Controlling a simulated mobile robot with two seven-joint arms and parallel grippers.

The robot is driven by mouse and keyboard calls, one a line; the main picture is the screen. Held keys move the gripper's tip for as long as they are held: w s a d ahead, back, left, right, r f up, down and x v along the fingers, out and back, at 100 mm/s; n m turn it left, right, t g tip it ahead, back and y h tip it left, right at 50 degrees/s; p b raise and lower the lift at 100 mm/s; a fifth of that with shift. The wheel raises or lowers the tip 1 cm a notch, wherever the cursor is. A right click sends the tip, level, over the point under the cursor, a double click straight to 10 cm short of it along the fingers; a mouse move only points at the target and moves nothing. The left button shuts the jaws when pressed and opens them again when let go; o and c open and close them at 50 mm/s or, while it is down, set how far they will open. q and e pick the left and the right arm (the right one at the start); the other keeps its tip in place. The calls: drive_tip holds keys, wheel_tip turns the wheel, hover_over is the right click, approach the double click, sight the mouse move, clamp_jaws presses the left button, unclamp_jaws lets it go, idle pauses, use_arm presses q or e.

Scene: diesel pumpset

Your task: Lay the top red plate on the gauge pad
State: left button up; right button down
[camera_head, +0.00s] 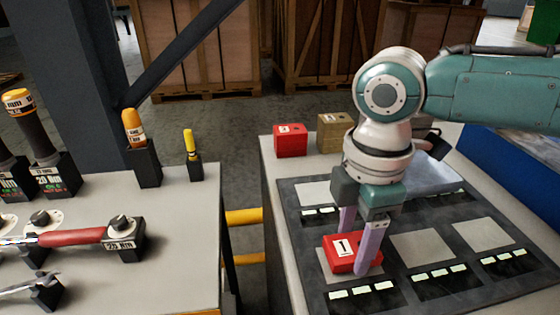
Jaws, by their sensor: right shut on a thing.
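My right gripper (360,250) points down and is shut on a red plate (342,253) with a white label marked 1. The plate sits between the two purple-grey fingers, at the front left grey square (325,262) of a dark board (296,225). The plate hides most of that square. I cannot tell whether the plate touches it. A red block (290,141) with a white label stands at the table's back left. I cannot tell which grey square is the gauge pad. My left gripper is not in view.
A tan block (335,132) stands beside the red block. Bare grey squares (422,246) lie right of my gripper, with pale label strips in front. A left bench (185,240) holds torque tools and a red-handled wrench (72,237). A gap with yellow rails (245,216) separates the tables.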

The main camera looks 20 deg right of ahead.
drive_tip(key=shift+f, duration=0.25)
drive_tip(key=shift+f+b, duration=0.3)
drive_tip(key=shift+f, duration=0.05)
drive_tip(key=shift+c, duration=1.5)
unclamp_jaws()
drive_tip(key=shift+o, duration=1.3)
drive_tip(key=shift+f, duration=0.1)
wheel_tip(320, 180, up, 9)
drive_tip(key=shift+f+p, duration=0.1)
drive_tip(key=shift+p, duration=0.75)
drive_tip(key=shift+r, duration=0.65)
